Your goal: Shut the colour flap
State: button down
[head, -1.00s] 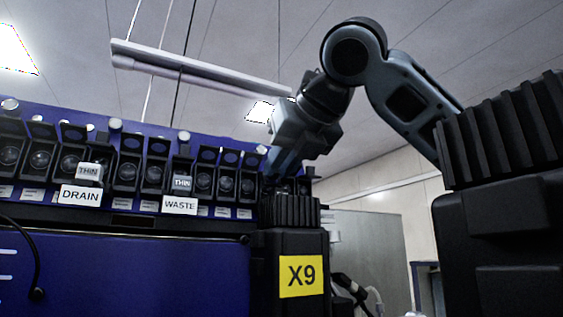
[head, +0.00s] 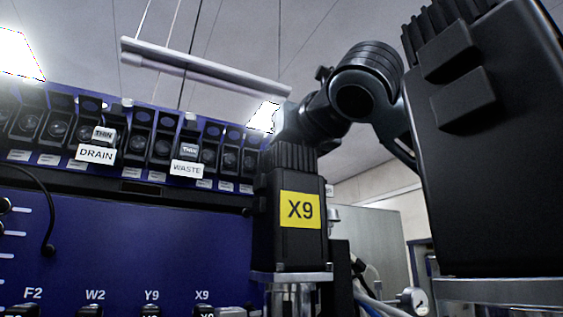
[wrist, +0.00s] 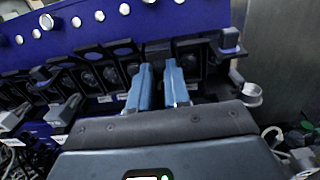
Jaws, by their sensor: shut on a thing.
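A row of black flaps over round ports (head: 162,149) runs along the top of the blue panel in the head view. Several flaps stand raised. No label for colour is readable, so I cannot tell the colour flap by its name. In the wrist view, the two light blue fingers of my gripper (wrist: 157,78) point at this row, near its right end. They are shut on a black flap (wrist: 158,50) between their tips, mostly hidden by the fingers. In the head view the gripper is hidden behind the black block marked X9 (head: 297,190).
Blocks labelled DRAIN (head: 95,154) and WASTE (head: 186,168) hang on the row. A dark raised piece (wrist: 229,42) and a pale round cup (wrist: 251,94) are right of the fingers. A lamp bar (head: 200,70) hangs overhead. Tubes and a gauge (head: 414,301) are at lower right.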

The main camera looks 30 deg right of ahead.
jog(key=shift+f+t+b, duration=0.15)
jog(key=shift+t+b, duration=0.45)
jog(key=c, duration=1.1)
grip_release()
jog(key=s, duration=0.2)
jog(key=s+b, duration=0.1)
jog(key=s, duration=0.2)
jog(key=s+f, duration=0.1)
jog(key=s, duration=0.1)
jog(key=shift+s+b, duration=0.3)
